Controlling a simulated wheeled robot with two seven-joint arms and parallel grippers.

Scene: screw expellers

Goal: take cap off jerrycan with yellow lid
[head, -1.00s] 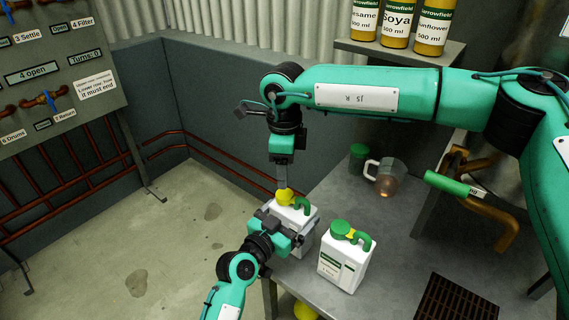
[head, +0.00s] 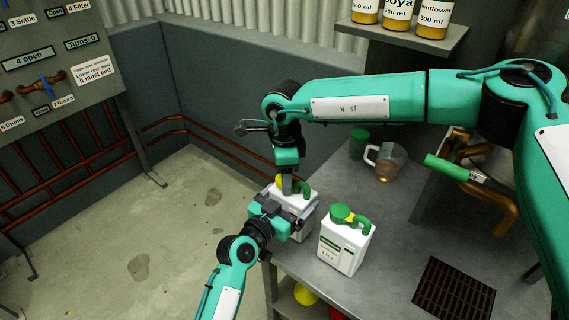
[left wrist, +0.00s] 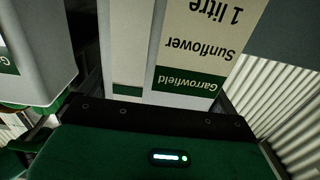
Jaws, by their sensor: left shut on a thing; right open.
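The white jerrycan with the yellow lid (head: 304,202) stands at the left edge of the grey table, with a green handle on top. My left gripper (head: 281,217) is shut on its body from the front left. In the left wrist view the jerrycan (left wrist: 200,50) fills the middle, its label reading Garrowfield Sunflower 1 litre upside down. The yellow lid (head: 280,180) shows only partly beside my right gripper (head: 287,186). My right gripper points down over the lid and is open; its fingertips are partly hidden, and I cannot tell whether they touch the lid.
A second white jerrycan with a green lid (head: 343,243) stands close to the right. A green lidded jar (head: 359,143) and a clear jug (head: 386,160) stand behind. A dark grate (head: 454,292) lies at the right. Bottles (head: 398,14) stand on the shelf above.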

